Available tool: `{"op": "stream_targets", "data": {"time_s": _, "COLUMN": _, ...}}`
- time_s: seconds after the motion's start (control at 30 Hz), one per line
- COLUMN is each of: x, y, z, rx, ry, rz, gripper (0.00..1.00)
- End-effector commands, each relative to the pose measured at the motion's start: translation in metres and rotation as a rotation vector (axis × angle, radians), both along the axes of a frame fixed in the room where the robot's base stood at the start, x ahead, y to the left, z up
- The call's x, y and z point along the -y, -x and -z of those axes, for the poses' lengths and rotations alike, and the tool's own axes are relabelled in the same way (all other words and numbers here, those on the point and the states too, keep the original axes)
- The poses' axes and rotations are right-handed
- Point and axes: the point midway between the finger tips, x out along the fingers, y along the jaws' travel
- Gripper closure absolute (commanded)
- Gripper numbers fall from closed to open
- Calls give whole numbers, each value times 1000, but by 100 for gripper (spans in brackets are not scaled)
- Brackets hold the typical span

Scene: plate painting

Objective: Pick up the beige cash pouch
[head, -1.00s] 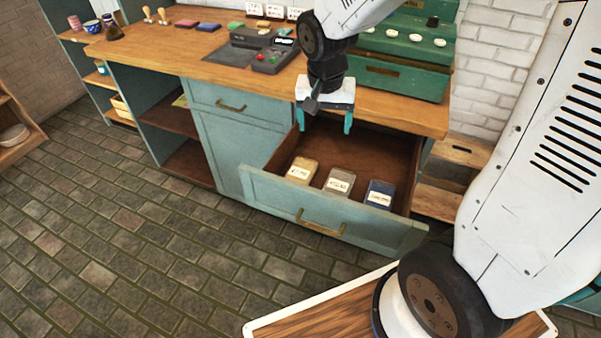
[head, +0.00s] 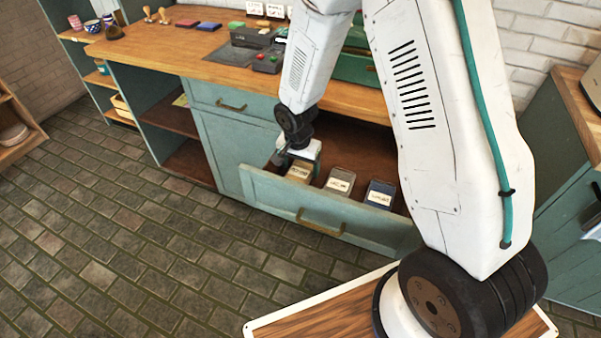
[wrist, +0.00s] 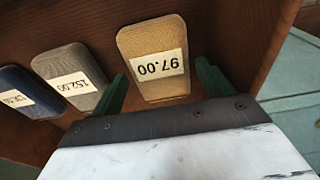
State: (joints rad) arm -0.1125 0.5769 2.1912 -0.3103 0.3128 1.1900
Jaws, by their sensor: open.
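The beige cash pouch (wrist: 152,42) lies in the open drawer, with a white label reading 97.00 in the wrist view. In the head view the pouch (head: 298,173) is at the left of the row, partly hidden by my gripper. My gripper (wrist: 160,82) is open and empty of any pouch. Its two green fingertips stand on either side of the beige pouch's near end in the wrist view. In the head view my gripper (head: 293,163) is low in the drawer, over the pouch. I cannot tell whether the fingers touch it.
A grey pouch (head: 340,181) labelled 152.00 and a dark blue pouch (head: 379,194) lie to the right in the same drawer. The drawer front (head: 318,216) and its side walls stand close around. The wooden counter (head: 190,60) overhangs behind, with a cash register (head: 258,52) on it.

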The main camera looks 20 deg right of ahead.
Motion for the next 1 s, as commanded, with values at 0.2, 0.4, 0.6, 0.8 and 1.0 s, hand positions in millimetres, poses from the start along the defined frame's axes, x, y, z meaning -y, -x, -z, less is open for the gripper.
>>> {"op": "stream_targets", "data": {"time_s": 0.2, "x": 2, "y": -2, "z": 19, "rx": 1, "ry": 0, "rz": 0, "gripper": 21}}
{"op": "stream_targets", "data": {"time_s": 0.4, "x": 2, "y": -2, "z": 19, "rx": 1, "ry": 0, "rz": 1, "gripper": 21}}
{"op": "stream_targets", "data": {"time_s": 0.6, "x": 2, "y": -2, "z": 19, "rx": 1, "ry": 0, "rz": 1, "gripper": 61}}
{"op": "stream_targets", "data": {"time_s": 0.8, "x": 2, "y": -2, "z": 19, "rx": 1, "ry": 0, "rz": 0, "gripper": 61}}
{"op": "stream_targets", "data": {"time_s": 1.0, "x": 2, "y": -3, "z": 10, "rx": 3, "ry": 0, "rz": 1, "gripper": 61}}
